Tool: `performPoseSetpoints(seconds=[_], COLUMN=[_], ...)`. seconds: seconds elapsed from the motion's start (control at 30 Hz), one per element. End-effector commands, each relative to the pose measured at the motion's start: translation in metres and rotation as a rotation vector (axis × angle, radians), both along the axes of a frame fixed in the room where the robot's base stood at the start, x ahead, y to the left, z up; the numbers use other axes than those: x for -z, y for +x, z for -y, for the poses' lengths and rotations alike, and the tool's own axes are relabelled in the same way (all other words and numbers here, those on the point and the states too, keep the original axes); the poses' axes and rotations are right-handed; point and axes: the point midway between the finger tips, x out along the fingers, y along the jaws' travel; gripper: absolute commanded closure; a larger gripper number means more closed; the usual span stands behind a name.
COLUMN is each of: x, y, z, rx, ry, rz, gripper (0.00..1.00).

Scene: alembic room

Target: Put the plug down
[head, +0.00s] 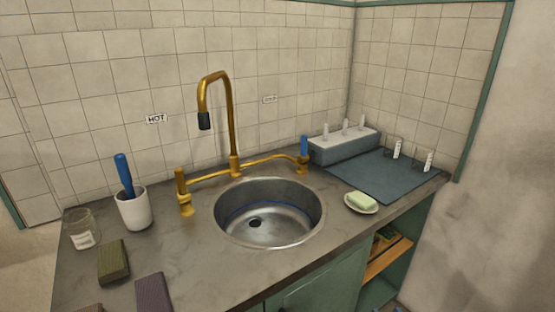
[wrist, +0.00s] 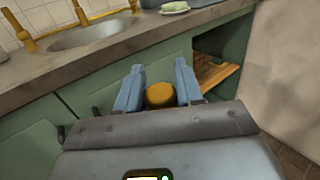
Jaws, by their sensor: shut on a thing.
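My gripper (wrist: 159,78) shows in the wrist view with its two blue fingers on either side of a rounded, orange-brown thing, which I take to be the plug (wrist: 160,95). The fingers are shut on it. Its underside is hidden by my gripper's grey body. My gripper is in front of the green cabinet, below the counter edge. The round metal sink (head: 307,231) is set in the counter and looks empty, with a dark drain hole (head: 256,222) in its floor. The sink also shows in the wrist view (wrist: 85,37).
A brass tap (head: 232,125) rises behind the sink. On the counter (head: 210,262) stand a white cup (head: 134,210) with a blue-handled tool, a glass jar (head: 82,232), sponges (head: 114,262) and a soap dish (head: 361,208). A dark mat (head: 385,174) lies right.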

Motion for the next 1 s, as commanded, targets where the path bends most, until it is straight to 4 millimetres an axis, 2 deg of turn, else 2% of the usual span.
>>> performPoseSetpoints(seconds=[0.3, 0.5, 0.73, 1.0], x=[0.054, 0.083, 0.099, 0.102], y=[-0.012, -0.018, -0.022, -0.023], z=[-0.005, -0.004, -0.001, 0.0], rx=[0.007, 0.006, -0.002, -0.003], ry=[0.003, -0.001, -0.002, -0.002], rz=[-0.033, -0.024, -0.004, 0.005], gripper=[0.94, 0.94, 0.94, 0.94])
